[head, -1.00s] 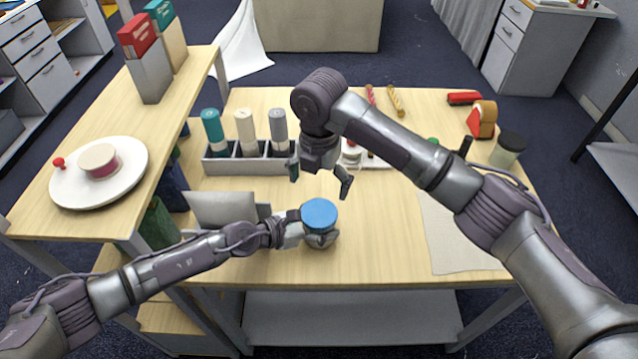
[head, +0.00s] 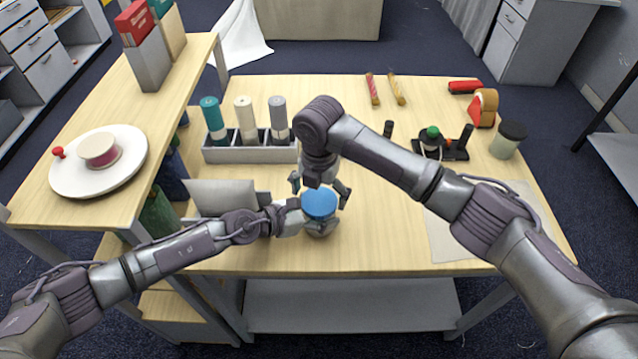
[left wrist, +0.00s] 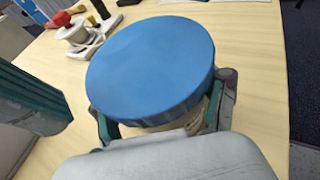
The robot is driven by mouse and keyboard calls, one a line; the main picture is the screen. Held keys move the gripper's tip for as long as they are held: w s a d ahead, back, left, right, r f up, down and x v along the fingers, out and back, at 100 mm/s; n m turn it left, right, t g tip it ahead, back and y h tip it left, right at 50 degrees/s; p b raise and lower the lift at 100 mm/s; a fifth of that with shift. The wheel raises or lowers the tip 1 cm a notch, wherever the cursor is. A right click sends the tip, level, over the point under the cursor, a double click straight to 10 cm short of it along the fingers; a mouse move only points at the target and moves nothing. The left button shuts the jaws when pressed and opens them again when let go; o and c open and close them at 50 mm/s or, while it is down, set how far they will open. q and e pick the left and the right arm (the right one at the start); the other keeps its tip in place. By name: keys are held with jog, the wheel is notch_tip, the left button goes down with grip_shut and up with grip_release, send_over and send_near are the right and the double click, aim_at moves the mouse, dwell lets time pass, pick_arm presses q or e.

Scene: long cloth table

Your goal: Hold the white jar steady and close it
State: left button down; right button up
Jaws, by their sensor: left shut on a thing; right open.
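The jar (head: 318,229) stands near the front of the table with a round blue lid (head: 319,202) on top. Little of its pale body shows. In the left wrist view the lid (left wrist: 150,68) fills the middle, and a sliver of the jar (left wrist: 212,115) shows beneath it. I cannot tell how tightly the lid sits. My left gripper (head: 312,226) is shut on the jar's body from the left, below the lid. My right gripper (head: 321,193) is open and points down over the lid, its fingers either side of it. I cannot tell if they touch it.
A grey panel (head: 222,197) stands close left of the jar. A raised shelf (head: 160,90) fills the left side. A dark-lidded jar (head: 508,140) and black tray (head: 450,150) stand at right. The front table is clear.

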jog(key=shift+f, duration=0.35)
jog(key=c, duration=1.1)
jog(key=m, duration=0.3)
jog(key=shift+s, duration=0.1)
jog(key=m, duration=0.5)
jog(key=shift+f, duration=0.1)
jog(key=m, duration=0.9)
